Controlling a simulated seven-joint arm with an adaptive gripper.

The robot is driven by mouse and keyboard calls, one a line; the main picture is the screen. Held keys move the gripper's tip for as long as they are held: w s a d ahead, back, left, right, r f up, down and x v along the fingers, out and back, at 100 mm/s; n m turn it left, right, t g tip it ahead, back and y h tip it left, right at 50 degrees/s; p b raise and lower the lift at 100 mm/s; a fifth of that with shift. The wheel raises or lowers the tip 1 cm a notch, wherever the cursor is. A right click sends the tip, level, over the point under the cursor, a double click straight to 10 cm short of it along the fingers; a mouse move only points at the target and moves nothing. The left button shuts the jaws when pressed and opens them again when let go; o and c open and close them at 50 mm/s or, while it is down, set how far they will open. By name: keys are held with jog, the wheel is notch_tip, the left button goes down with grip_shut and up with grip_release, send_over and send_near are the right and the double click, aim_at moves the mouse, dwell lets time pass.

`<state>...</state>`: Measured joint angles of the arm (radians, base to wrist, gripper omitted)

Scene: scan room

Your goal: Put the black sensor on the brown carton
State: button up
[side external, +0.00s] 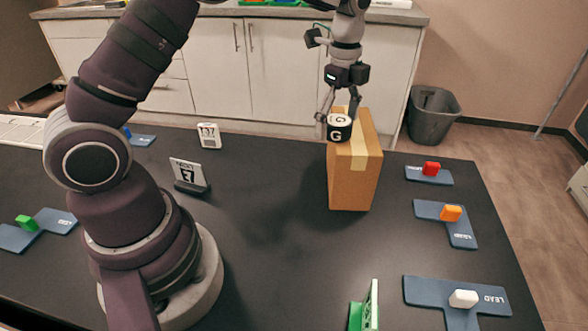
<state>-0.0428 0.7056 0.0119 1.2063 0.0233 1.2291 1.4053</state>
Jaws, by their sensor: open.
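The black sensor (339,131) is a short dark cylinder with a white top and a letter G on its side and top. It appears upright at the upper near-left edge of the brown carton (350,185), overlapping the carton's top in this view. The carton stands tall on the dark table with a pale tape strip down it. My gripper (337,111) points down over the sensor, open, with one finger at each side of it. I cannot tell whether the fingers touch the sensor, or how fully it rests on the carton.
Blue plates with a red block (431,168), an orange block (450,213) and a white block (463,298) lie at the right. A green stand (368,308) is at the front. Label stands (188,173) and a green block (27,223) are left. Table between is clear.

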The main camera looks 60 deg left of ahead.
aim_at(339, 119)
notch_tip(339, 119, up, 7)
jog(key=shift+f, duration=0.15)
jog(key=shift+s+r, duration=0.1)
jog(key=shift+r, duration=0.55)
jog(key=s+d+r+n+t, duration=0.1)
jog(key=s+r+n+t, duration=0.25)
jog(key=s+n, duration=0.45)
jog(key=s+f+n+t, duration=0.2)
jog(key=s+f+n, duration=0.2)
jog(key=s+n, duration=0.3)
jog(key=shift+s+d+n, duration=0.25)
jog(key=shift+s+n, duration=0.15)
jog(key=shift+s, duration=0.1)
jog(key=shift+o, duration=0.4)
jog(key=shift+r, duration=0.1)
